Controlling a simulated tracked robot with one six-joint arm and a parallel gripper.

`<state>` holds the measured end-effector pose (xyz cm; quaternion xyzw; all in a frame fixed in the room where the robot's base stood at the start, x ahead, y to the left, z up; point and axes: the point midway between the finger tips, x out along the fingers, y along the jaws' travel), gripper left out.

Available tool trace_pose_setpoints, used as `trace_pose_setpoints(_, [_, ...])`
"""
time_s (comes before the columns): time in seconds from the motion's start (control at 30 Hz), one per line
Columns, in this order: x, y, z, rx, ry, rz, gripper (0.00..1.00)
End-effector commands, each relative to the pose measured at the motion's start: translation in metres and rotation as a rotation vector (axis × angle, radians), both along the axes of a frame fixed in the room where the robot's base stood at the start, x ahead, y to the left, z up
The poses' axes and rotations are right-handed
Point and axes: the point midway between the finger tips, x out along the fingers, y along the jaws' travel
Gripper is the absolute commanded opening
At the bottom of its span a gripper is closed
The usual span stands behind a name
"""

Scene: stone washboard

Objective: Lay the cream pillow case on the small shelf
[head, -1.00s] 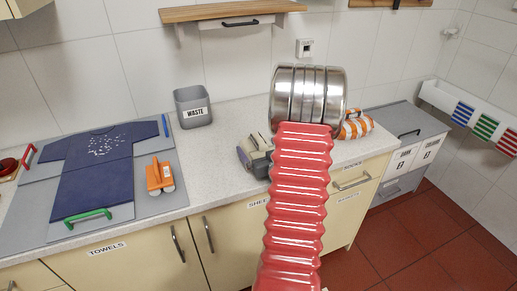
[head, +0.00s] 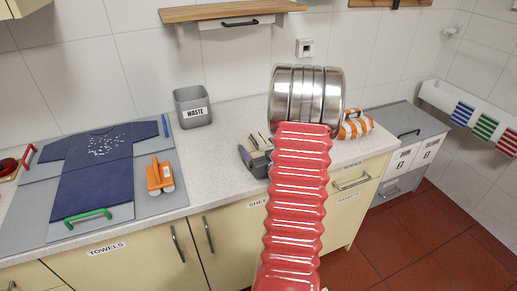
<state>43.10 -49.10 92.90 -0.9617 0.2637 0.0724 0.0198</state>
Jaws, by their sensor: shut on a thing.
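My arm's red ribbed sleeve and steel wrist stand in the middle of the head view and cover much of what lies behind. The grey jaws of my gripper (head: 256,160) show at the left of the sleeve, low over the counter. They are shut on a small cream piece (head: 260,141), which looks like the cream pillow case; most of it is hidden. A small wooden shelf (head: 225,11) with a dark handle under it is on the wall above, at the top. My gripper is well below and in front of it.
A grey waste bin (head: 193,107) stands on the counter. An orange-striped bundle (head: 356,125) lies right of my wrist. Counter between board and gripper is clear.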

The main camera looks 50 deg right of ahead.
Motion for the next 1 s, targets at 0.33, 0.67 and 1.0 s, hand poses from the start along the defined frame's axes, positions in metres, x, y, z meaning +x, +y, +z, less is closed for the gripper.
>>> trace_pose_setpoints(0.33, [0.0,0.0,0.0,-0.001,-0.001,0.0,0.57])
trace_pose_setpoints(0.67, [0.0,0.0,0.014,-0.002,-0.001,0.0,0.57])
trace_pose_setpoints(1.0, [0.0,0.0,0.06,-0.005,-0.003,0.0,0.57])
